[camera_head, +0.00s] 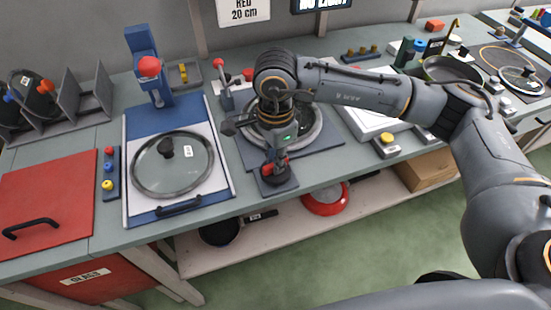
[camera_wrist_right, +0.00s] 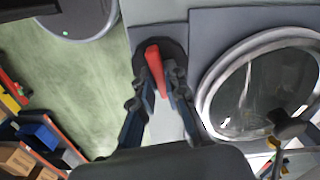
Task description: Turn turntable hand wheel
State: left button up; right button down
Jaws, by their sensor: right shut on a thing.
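The turntable (camera_head: 317,135) is a round metal ring on a dark blue-grey base, partly hidden behind my right arm. It also shows in the right wrist view (camera_wrist_right: 207,88), with a glass lid (camera_wrist_right: 250,95) on it. The hand wheel (camera_head: 292,183) is a small dark disc at the base's front, near the bench edge; it also shows in the wrist view (camera_wrist_right: 141,62). My right gripper (camera_head: 275,166) points down over it. In the wrist view its fingers (camera_wrist_right: 160,90) are shut around the wheel's red handle (camera_wrist_right: 153,57). My left gripper is out of view.
Left of the turntable is a blue station (camera_head: 130,180) with a glass lid (camera_head: 172,163). A lever with a red knob (camera_head: 220,64) stands close behind my right wrist. A white tray (camera_head: 375,124) lies to the right. The lower shelf holds a red pan (camera_head: 325,201).

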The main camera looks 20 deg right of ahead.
jog(key=c, duration=1.4)
grip_release()
jog(key=shift+o, duration=0.2)
notch_tip(320, 180, up, 12)
jog(key=shift+s, duration=0.1)
